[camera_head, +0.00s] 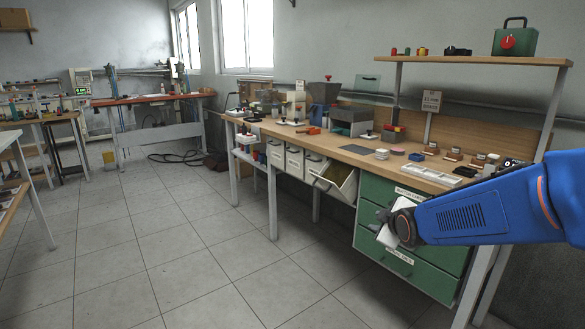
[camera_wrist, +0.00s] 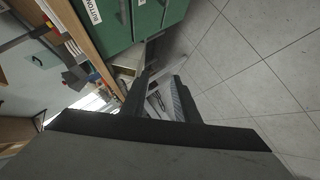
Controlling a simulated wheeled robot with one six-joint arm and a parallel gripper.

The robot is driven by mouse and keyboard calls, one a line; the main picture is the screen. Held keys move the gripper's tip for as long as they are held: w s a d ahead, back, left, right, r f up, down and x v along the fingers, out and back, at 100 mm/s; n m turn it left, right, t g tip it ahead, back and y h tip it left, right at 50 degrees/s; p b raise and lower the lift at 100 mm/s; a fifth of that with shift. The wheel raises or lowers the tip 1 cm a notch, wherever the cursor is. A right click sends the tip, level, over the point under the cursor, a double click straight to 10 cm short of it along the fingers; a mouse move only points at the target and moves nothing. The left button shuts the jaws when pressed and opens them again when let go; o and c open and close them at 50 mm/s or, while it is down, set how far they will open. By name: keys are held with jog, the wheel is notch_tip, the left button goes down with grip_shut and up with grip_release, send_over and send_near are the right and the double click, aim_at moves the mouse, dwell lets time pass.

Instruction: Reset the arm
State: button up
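My blue arm reaches in from the right edge of the head view, in front of the workbench. My gripper (camera_head: 385,237) is at its end, in front of the green drawer unit (camera_head: 432,275). In the wrist view, my gripper's two dark fingers (camera_wrist: 163,88) stand apart with a gap between them. I see nothing held in the gap; pale parts of the background show through it. The wrist view is turned sideways, with the green drawers at its top and the floor at the right.
The workbench (camera_head: 341,153) carries several small parts, boxes and trays. One pale drawer (camera_head: 336,181) under it is tilted open, left of the green unit. A shelf (camera_head: 470,60) above holds a green case (camera_head: 514,40). The tiled floor (camera_head: 190,262) at left is clear.

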jog(key=s+d+f+m+g, duration=0.1)
jog(key=s+m+g, duration=0.2)
jog(key=s, duration=1.5)
jog(key=s+d+f+m+g, duration=0.1)
jog(key=s+m+g, duration=0.3)
jog(key=s+m, duration=0.5)
jog(key=s+d, duration=0.1)
jog(key=s, duration=0.9)
jog(key=shift+s+f+h, duration=0.15)
jog(key=shift+f+h, duration=0.25)
